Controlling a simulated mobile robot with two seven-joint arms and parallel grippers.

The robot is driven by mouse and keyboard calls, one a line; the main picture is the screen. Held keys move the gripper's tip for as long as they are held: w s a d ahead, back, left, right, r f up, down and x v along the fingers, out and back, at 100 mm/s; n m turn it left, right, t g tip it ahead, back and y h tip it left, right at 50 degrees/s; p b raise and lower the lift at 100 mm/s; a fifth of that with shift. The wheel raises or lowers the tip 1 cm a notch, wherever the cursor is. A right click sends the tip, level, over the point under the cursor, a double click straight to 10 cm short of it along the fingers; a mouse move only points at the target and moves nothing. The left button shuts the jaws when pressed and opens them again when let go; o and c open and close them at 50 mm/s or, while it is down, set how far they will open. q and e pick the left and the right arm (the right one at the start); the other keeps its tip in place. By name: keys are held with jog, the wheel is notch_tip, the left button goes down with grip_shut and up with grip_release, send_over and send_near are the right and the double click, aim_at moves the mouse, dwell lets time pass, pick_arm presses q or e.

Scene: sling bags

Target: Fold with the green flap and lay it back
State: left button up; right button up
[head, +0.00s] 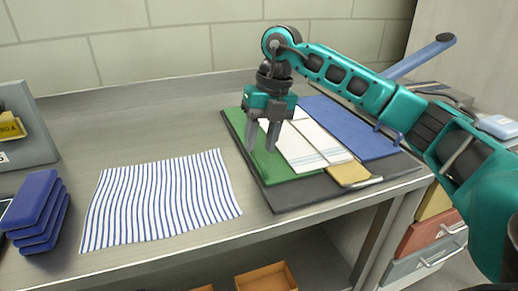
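The green flap (281,169) lies flat on the left part of a dark grey board (300,196) near the table's right end. A white cloth (322,154) with thin stripes near its front end lies to its right, and a blue flap (362,134) lies beyond that. A tan piece (350,174) shows at the front below the white cloth. My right gripper (260,149) points down over the green flap's left part, its two fingers apart with nothing seen between them. I cannot tell if the tips touch the flap. It hides part of the flap's back. My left gripper is out of view.
A blue-striped cloth (160,200) lies flat at the middle front of the table. A stack of blue blocks (38,212) and a grey bin (28,128) stand at the left. The table's back middle (140,120) is clear. An orange box (266,277) sits below the table.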

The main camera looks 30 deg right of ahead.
jog(key=shift+x, duration=1)
grip_shut()
